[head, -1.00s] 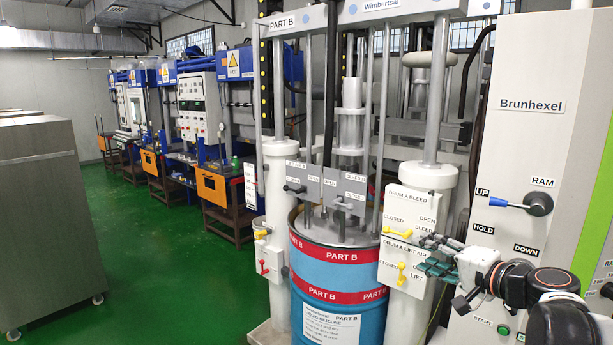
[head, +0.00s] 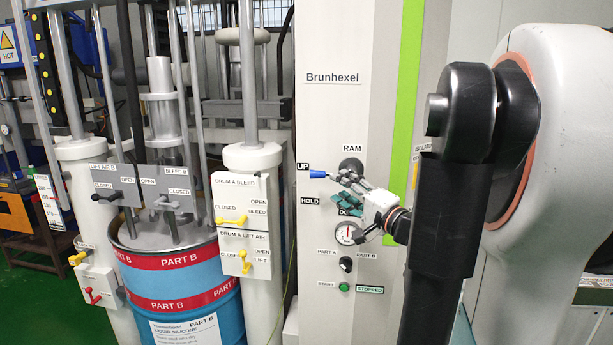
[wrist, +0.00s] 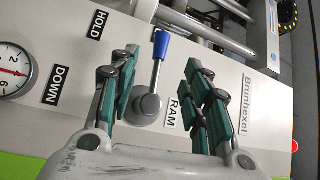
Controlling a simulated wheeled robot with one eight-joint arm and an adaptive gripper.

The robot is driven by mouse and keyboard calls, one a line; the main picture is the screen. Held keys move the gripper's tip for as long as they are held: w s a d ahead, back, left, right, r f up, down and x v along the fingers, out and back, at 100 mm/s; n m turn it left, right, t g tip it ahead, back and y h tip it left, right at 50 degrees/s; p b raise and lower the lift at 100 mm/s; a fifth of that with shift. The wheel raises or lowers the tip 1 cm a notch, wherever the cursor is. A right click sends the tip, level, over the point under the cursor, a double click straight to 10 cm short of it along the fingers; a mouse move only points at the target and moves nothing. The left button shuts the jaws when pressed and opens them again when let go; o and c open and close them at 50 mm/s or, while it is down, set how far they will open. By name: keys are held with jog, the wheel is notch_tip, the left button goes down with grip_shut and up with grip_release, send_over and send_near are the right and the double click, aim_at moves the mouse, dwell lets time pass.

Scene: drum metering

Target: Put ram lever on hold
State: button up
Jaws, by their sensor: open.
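The ram lever (head: 317,173) has a blue handle on a round grey hub. In the head view it points left, with its tip beside the UP label (head: 303,167) and above the HOLD label (head: 311,201). My gripper (head: 338,190) is at the lever, its green-padded fingers partly covering the shaft and the DOWN label. In the wrist view the lever (wrist: 161,45) stands between my two open fingers, with visible gaps on both sides. The hub (wrist: 148,108) sits closer to the palm. The HOLD label (wrist: 97,24) lies left of the left finger.
Below the lever are a pressure gauge (head: 346,233), a black selector knob (head: 346,265) and a green button (head: 344,287). To the left stand a white column with yellow valve handles (head: 232,221) and the blue PART B drum (head: 190,325).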

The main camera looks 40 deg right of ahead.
aim_at(324, 177)
jog(key=w, duration=0.6)
jog(key=w+r+b, duration=0.1)
jog(key=w, duration=0.2)
jog(key=shift+w+d, duration=0.35)
jog(key=shift+w, duration=0.05)
grip_shut()
